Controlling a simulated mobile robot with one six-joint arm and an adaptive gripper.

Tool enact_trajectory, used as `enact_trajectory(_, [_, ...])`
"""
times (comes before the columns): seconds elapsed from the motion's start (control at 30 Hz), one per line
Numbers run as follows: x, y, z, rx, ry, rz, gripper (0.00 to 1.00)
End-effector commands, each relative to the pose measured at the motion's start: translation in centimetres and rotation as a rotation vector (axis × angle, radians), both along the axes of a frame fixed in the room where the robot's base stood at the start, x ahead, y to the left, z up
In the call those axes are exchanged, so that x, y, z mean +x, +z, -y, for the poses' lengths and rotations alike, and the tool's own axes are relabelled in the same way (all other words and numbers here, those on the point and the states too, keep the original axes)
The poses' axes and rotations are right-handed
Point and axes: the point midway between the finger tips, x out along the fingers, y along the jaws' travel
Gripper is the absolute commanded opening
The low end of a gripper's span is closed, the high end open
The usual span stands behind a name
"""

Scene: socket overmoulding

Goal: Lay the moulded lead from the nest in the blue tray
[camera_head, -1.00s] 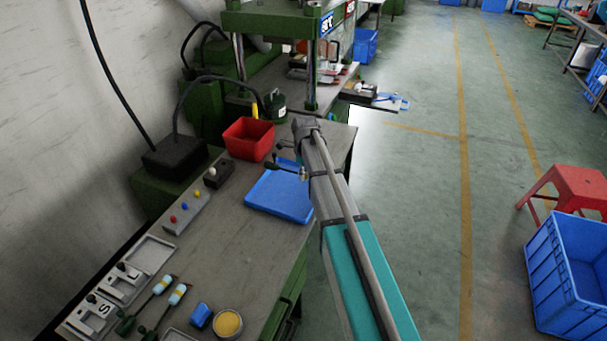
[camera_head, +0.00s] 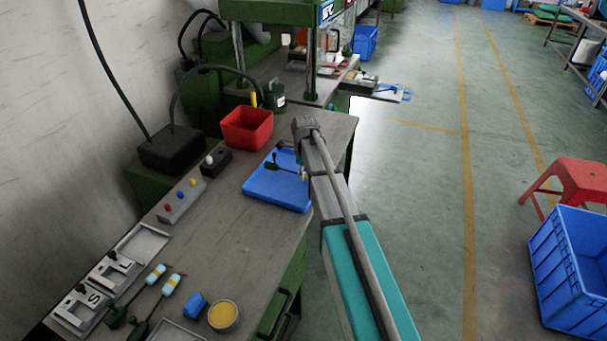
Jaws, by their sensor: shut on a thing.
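The blue tray (camera_head: 262,196) lies on the grey bench, left of my arm. A dark moulded lead (camera_head: 285,168) shows over the tray's far part, with its end at my gripper (camera_head: 303,173). My gripper is shut on the lead and is mostly hidden behind my own arm. Whether the lead touches the tray floor or hangs just above it cannot be told. Two nest-like fixtures marked S (camera_head: 84,308) and L (camera_head: 116,268) sit at the bench's near left; I cannot tell which nest is meant.
A red bin (camera_head: 247,128) stands just behind the tray. A button box (camera_head: 181,200) lies left of it. Two leads with blue and yellow ends (camera_head: 150,280), a blue block (camera_head: 194,305) and a yellow round tin (camera_head: 223,316) lie nearer. A green press stands behind.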

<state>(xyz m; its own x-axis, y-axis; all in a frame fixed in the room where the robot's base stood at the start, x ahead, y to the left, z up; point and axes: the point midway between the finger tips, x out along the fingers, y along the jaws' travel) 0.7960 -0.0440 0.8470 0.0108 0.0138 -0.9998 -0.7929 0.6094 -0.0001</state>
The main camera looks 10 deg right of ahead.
Motion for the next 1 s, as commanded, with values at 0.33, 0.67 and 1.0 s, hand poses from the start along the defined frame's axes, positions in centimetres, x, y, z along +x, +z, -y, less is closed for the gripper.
enact_trajectory(0.33, [0.0,-1.5,0.0,0.000,0.000,0.000,0.00])
enact_trajectory(0.67, [0.0,-1.6,0.0,0.000,0.000,0.000,0.00])
enact_trajectory(1.0, [0.0,-1.6,0.0,0.000,0.000,0.000,0.38])
